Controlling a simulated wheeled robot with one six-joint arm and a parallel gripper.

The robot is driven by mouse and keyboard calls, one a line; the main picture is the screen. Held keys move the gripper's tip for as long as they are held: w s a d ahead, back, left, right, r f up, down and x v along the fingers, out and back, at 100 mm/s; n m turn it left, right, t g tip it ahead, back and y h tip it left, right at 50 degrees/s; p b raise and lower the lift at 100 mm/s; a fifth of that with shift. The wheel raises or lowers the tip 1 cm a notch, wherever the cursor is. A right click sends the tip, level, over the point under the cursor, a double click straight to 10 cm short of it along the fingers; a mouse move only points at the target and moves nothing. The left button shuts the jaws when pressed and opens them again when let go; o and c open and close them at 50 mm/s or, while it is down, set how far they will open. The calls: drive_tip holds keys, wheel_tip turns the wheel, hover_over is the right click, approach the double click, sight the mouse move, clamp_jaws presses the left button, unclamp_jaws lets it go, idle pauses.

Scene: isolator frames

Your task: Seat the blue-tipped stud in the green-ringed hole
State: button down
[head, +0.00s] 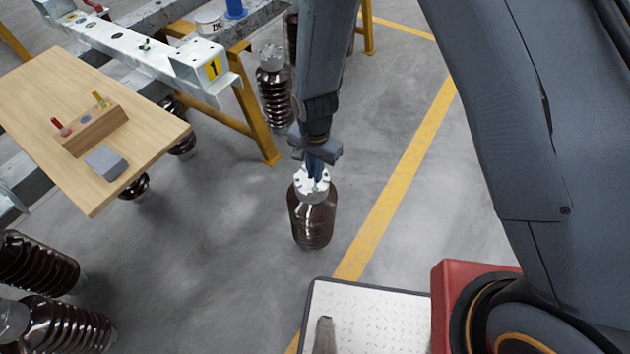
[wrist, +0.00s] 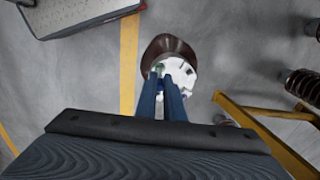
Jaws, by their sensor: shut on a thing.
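My gripper (head: 315,176) is shut, fingers pointing down, over the pale metal cap (head: 303,187) of a brown insulator standing on the floor. In the wrist view my gripper (wrist: 163,84) shows over the same cap (wrist: 178,70). Whether the stud touches the cap is hidden.
A wooden board (head: 55,90) at left carries a wooden block (head: 98,128) with red and yellow studs and a blue-ringed spot, and a grey pad (head: 106,162). A galvanised beam (head: 130,45) lies behind. Other insulators (head: 273,90) stand around.

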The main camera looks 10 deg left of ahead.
sight(315, 186)
drive_tip(key=shift+f, duration=2.25)
drive_tip(key=c, duration=1.9)
unclamp_jaws()
drive_tip(key=shift+o, duration=0.2)
drive_tip(key=shift+r, duration=0.1)
